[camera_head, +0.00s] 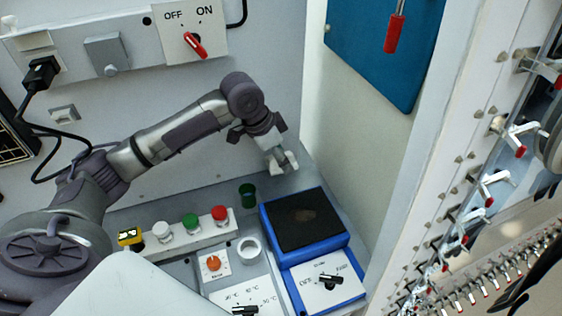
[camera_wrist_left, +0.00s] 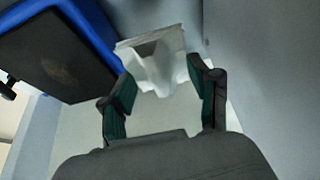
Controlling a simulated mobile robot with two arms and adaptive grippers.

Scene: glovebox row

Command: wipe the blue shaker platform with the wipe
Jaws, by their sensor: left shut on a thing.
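The blue shaker platform (camera_head: 304,218) has a dark top with a brownish smudge and stands at the lower middle of the head view. In the left wrist view the shaker platform (camera_wrist_left: 50,62) is at the upper left, with the faint smudge on its dark top. My left gripper (camera_head: 280,166) is behind and slightly left of the platform, near the back wall. It is shut on the white wipe (camera_head: 284,160). In the left wrist view the crumpled wipe (camera_wrist_left: 155,62) sits between the two fingers (camera_wrist_left: 165,92), apart from the platform. My right gripper is not in view.
A green cup (camera_head: 247,195) stands just left of the platform. A strip with white, green and red buttons (camera_head: 190,229) and a white ring-shaped vessel (camera_head: 249,248) are further left and in front. A white side wall (camera_head: 350,150) rises to the right.

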